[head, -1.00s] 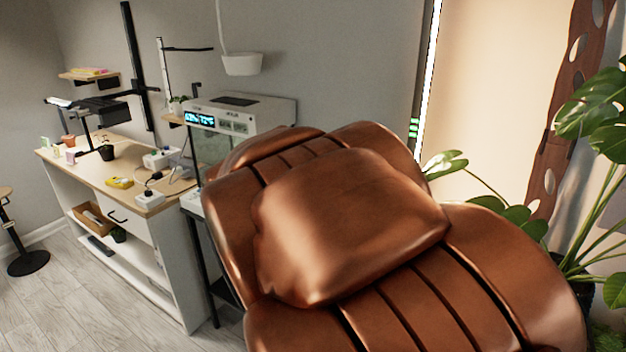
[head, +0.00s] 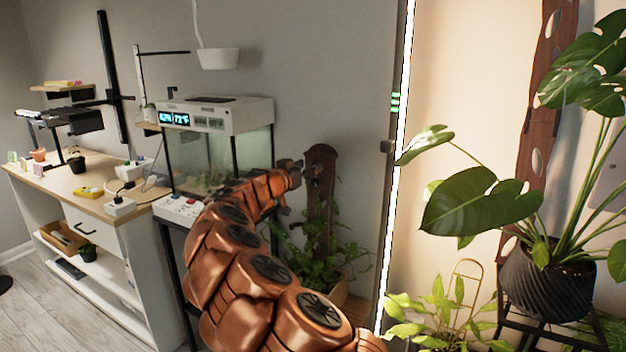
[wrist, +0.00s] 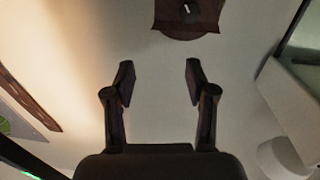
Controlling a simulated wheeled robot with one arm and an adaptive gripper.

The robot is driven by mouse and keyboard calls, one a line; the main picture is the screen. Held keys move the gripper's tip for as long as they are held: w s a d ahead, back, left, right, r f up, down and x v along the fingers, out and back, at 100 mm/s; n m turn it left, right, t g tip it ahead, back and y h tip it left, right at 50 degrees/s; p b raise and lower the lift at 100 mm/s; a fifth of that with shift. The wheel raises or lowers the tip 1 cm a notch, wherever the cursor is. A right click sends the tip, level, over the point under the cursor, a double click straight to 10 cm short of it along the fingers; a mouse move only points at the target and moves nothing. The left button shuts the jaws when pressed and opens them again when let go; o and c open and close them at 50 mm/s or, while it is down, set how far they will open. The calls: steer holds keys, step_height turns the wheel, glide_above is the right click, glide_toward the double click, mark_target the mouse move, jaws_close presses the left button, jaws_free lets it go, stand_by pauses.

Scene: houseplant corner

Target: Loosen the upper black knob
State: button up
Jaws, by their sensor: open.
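My gripper (head: 303,168) is at the end of my stretched copper-coloured arm, in front of the wall right of the glass tank. In the wrist view, my gripper (wrist: 157,75) is open, with nothing between its dark fingers. A dark brown wooden board (head: 321,190) with a rounded top stands just beyond it. A brown piece with a small pale slot (wrist: 188,10) shows past the fingertips in the wrist view.
The glass tank (head: 205,158) with its white lit-display hood (head: 215,116) stands left of my gripper. A leafy plant (head: 310,265) grows below it. A large plant in a black pot (head: 545,280) is at right. A wooden-topped bench (head: 90,185) is at left.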

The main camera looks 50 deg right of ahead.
steer(key=w+d+f+t+p, duration=0.1)
steer(key=w+d+f, duration=0.3)
steer(key=d, duration=0.3)
steer(key=shift+w+d+t, duration=0.3)
steer(key=shift+w+d, duration=0.1)
steer(key=shift+w, duration=0.35)
